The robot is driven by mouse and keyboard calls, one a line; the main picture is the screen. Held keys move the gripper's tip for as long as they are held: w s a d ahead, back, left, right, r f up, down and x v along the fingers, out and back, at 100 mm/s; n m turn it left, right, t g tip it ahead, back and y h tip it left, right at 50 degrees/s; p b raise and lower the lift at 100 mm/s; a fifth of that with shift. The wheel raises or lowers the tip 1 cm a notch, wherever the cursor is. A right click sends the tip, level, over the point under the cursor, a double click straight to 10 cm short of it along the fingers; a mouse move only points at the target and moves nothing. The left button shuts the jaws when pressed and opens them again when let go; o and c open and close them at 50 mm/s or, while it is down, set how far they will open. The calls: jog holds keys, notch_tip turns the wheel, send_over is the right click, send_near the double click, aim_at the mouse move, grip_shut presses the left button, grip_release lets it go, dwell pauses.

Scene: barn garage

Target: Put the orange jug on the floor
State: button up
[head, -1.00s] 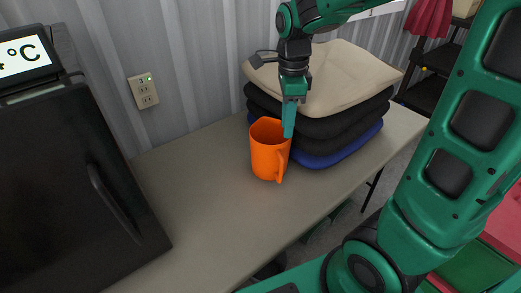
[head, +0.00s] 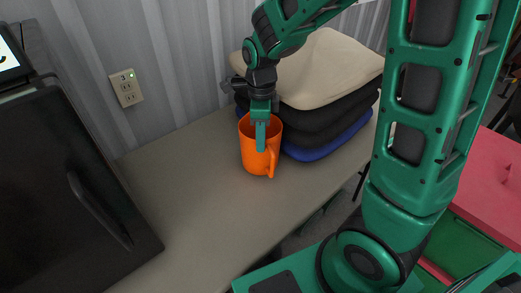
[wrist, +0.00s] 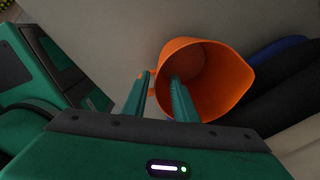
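The orange jug (head: 255,156) stands upright on the grey table (head: 190,190), its handle toward the camera. My gripper (head: 261,137) points down at the jug in the head view. In the wrist view, my gripper (wrist: 162,95) has its two fingers apart. One finger reaches inside the mouth of the jug (wrist: 222,68) and the other is outside, near the handle, so the jug's wall and handle side lie between them. I cannot see a clear grip. The floor (head: 300,237) shows a little below the table's right edge.
A stack of cushions (head: 326,70), beige over black and blue, stands right beside the jug. A black appliance (head: 60,190) is at the left of the table. A corrugated wall with an outlet (head: 126,88) is behind. Red and green furniture (head: 490,185) is at the right.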

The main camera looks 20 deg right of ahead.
jog(key=shift+f, duration=1.25)
grip_shut()
jog(key=shift+s, duration=0.15)
